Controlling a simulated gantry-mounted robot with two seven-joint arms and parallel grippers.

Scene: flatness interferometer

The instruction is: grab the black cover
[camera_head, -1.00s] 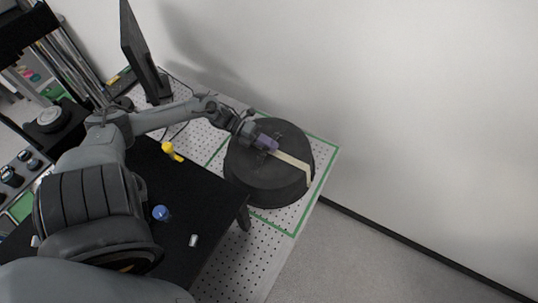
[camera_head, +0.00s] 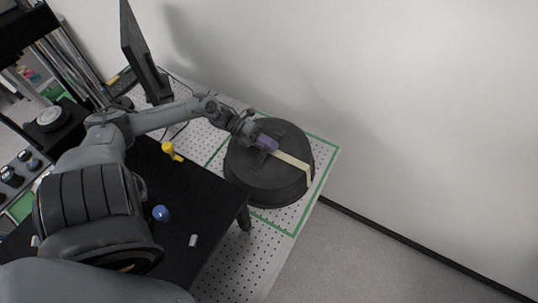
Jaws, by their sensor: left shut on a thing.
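The black cover (camera_head: 258,182) is a large round black drum shape with a pale strip (camera_head: 296,163) across its top and down its side. It stands on the white perforated table inside a green outline. My left gripper (camera_head: 268,145) is at the top of the cover, near its middle, at the inner end of the pale strip. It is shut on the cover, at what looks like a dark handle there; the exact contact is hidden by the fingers. My right gripper is not in view.
A black table (camera_head: 190,200) in front carries a yellow tool (camera_head: 172,151), a blue round object (camera_head: 161,213) and a small white piece (camera_head: 193,240). A monitor (camera_head: 146,55) stands at the back left. A white wall (camera_head: 400,90) is behind.

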